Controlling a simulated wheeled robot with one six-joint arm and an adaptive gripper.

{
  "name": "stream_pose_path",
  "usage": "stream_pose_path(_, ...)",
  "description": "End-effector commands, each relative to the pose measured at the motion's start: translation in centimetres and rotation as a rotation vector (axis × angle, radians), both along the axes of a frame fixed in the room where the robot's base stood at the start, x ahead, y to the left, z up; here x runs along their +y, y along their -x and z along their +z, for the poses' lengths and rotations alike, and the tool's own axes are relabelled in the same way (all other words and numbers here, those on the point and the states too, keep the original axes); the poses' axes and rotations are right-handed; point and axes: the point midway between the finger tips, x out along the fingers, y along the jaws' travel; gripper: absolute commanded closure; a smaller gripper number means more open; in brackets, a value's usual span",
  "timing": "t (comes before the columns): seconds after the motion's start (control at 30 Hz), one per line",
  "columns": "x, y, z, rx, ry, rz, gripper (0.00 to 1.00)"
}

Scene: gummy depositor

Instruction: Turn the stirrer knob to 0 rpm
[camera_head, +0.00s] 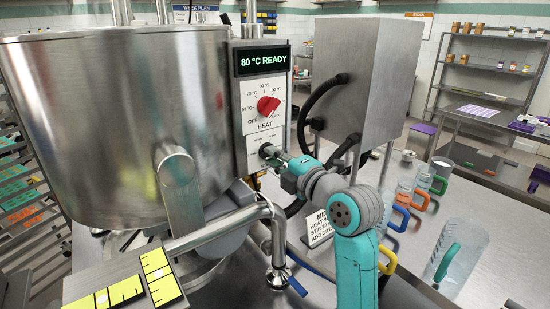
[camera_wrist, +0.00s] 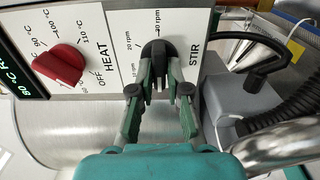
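The stirrer knob (camera_wrist: 156,50) is black and sits on the white STIR panel in the wrist view. Labels reading 20 rpm and 30 rpm show around it; its pointer is hard to make out. My gripper (camera_wrist: 159,74) has its two fingertips on either side of the knob's grip, closed in against it. In the head view my gripper (camera_head: 276,154) reaches the stirrer knob (camera_head: 266,150) from the right, and the fingers partly hide it. The panel is below the HEAT dial on the control column.
The red heat knob (camera_head: 268,105) is just above the stirrer knob, under a display (camera_head: 262,59) reading 80 °C READY. A steel kettle (camera_head: 120,130) stands left. A steel box (camera_head: 365,80) with black cables is close on the right. A pipe (camera_head: 225,226) runs below.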

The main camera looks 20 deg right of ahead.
Motion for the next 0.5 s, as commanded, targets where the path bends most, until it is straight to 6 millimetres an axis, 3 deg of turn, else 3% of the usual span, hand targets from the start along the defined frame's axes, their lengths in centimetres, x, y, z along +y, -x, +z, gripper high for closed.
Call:
stream_pose_path(0.03,0.02,-0.01,-0.09,0.002,0.000,0.001,0.69)
stream_pose_path(0.07,0.02,0.00,-0.08,0.002,0.000,0.001,0.62)
stream_pose_path(0.5,-0.37,0.87,0.00,0.000,-0.002,-0.001,0.61)
